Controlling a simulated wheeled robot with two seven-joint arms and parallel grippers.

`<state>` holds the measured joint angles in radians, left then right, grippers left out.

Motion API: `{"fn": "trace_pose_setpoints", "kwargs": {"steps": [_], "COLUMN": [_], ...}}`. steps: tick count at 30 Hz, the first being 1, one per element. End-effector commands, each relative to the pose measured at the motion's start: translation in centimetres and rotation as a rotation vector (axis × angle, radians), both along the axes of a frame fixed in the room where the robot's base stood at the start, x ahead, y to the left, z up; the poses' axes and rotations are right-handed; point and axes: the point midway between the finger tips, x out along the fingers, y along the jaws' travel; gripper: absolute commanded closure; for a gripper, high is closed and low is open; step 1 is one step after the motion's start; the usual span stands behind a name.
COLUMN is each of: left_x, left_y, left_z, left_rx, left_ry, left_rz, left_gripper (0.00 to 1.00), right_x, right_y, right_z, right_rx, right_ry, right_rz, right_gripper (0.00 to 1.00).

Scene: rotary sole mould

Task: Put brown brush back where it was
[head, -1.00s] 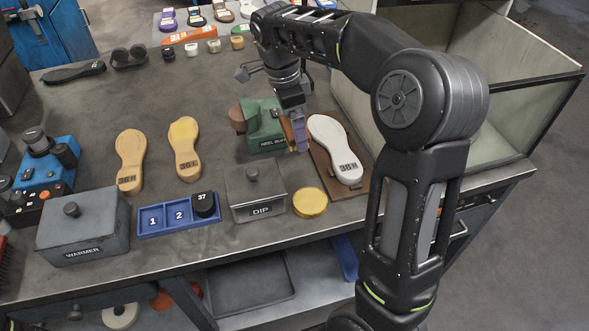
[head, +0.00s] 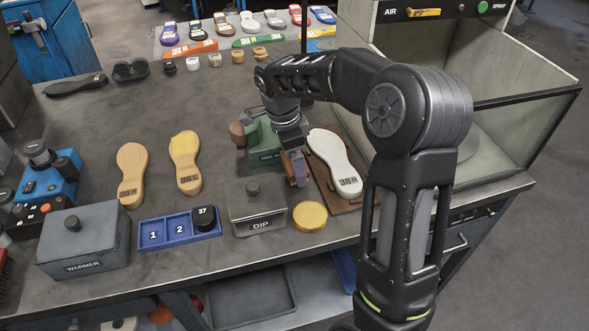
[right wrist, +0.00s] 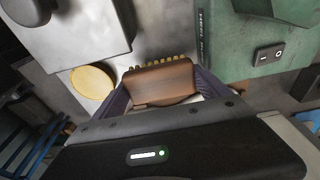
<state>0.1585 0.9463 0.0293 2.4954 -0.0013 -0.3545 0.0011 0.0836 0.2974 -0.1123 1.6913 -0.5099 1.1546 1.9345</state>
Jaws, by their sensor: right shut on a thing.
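The brown brush (right wrist: 160,84) is in my right gripper (right wrist: 163,92), between its two purple fingers, with a row of tan bristles along its far edge in the right wrist view. In the head view my right gripper (head: 296,170) points down between the green heel machine (head: 262,142) and the white sole (head: 334,162), behind the yellow disc. The brush is mostly hidden by the fingers there. The white sole lies on a brown board (head: 348,203). Whether the brush touches anything below cannot be told. My left gripper is not in view.
A grey DIP box (head: 255,211) and a yellow disc (head: 310,217) stand close in front of the gripper. A blue tray (head: 160,244), two tan soles (head: 185,160) and a WARMER box (head: 84,245) are to the left. An open-fronted booth (head: 520,130) is at the right.

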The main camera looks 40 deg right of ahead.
Motion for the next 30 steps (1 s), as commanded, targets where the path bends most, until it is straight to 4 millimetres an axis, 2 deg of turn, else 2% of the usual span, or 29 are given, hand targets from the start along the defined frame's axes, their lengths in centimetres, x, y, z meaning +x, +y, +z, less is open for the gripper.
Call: {"fn": "trace_pose_setpoints", "kwargs": {"steps": [6, 18, 19, 22, 30], "left_x": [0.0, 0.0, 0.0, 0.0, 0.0], "left_y": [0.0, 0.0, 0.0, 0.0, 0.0], "left_z": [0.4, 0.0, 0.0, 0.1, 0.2], "left_rx": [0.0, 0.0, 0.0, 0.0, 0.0], "left_ry": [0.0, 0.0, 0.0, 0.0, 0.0], "left_rz": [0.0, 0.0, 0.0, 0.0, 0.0], "left_gripper": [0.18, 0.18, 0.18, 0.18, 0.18], "right_x": [-0.1, 0.0, 0.0, 0.0, -0.1], "right_y": [0.0, 0.0, 0.0, 0.0, 0.0], "right_z": [-2.8, -3.6, -3.5, -3.4, -3.3], "right_rx": [0.0, 0.0, 0.0, 0.001, 0.001], "right_ry": [0.004, 0.001, 0.001, 0.002, 0.002], "right_rz": [-0.001, 0.0, 0.0, 0.0, 0.0], "right_gripper": [0.46, 0.46, 0.13, 0.05, 0.05]}}
